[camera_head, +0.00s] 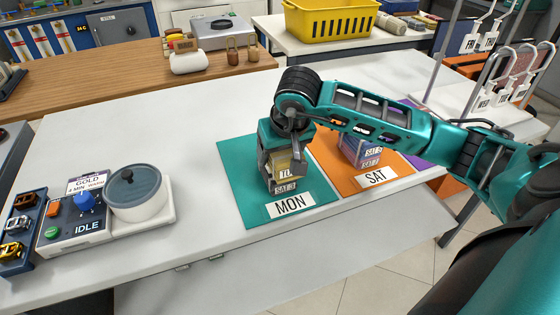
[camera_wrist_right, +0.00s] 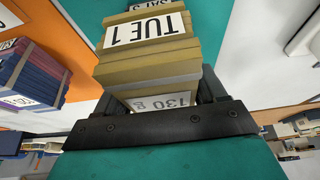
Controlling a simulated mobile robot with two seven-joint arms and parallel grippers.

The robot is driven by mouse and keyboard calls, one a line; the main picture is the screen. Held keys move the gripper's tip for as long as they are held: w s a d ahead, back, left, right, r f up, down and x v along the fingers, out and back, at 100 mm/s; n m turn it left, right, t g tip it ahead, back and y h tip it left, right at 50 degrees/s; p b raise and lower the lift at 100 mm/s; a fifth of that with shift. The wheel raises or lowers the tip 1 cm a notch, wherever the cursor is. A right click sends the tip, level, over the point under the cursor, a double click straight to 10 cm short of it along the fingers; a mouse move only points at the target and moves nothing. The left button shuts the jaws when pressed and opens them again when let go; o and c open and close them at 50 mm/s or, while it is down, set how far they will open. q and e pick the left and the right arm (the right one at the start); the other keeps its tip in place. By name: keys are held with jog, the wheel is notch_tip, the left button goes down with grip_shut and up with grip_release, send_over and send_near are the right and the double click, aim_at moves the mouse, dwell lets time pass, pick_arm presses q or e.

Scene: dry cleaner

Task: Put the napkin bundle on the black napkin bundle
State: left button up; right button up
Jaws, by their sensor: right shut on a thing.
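My right gripper (camera_head: 283,176) is over the teal MON mat (camera_head: 245,190), pointing down. It is shut on a gold napkin bundle (camera_head: 284,163) labelled TUE 1, which fills the space between the fingers in the right wrist view (camera_wrist_right: 150,62). Directly below the gold bundle is a dark bundle (camera_head: 286,188) with a SAT 3 label, on the MON mat. Only its edge shows at the top of the right wrist view (camera_wrist_right: 148,4). I cannot tell whether the two bundles touch. My left gripper is not in view.
Bundles (camera_head: 362,153) with SAT labels are stacked on the orange SAT mat (camera_head: 400,168) to the right. A control box (camera_head: 85,217) and a lidded pot (camera_head: 136,192) stand at the left. White table surface (camera_head: 190,150) is clear left of the MON mat.

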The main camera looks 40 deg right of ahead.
jog(key=shift+f, duration=1.45)
jog(key=shift+f, duration=0.15)
jog(key=o, duration=0.7)
jog(key=shift+b, duration=0.3)
jog(key=o, duration=0.4)
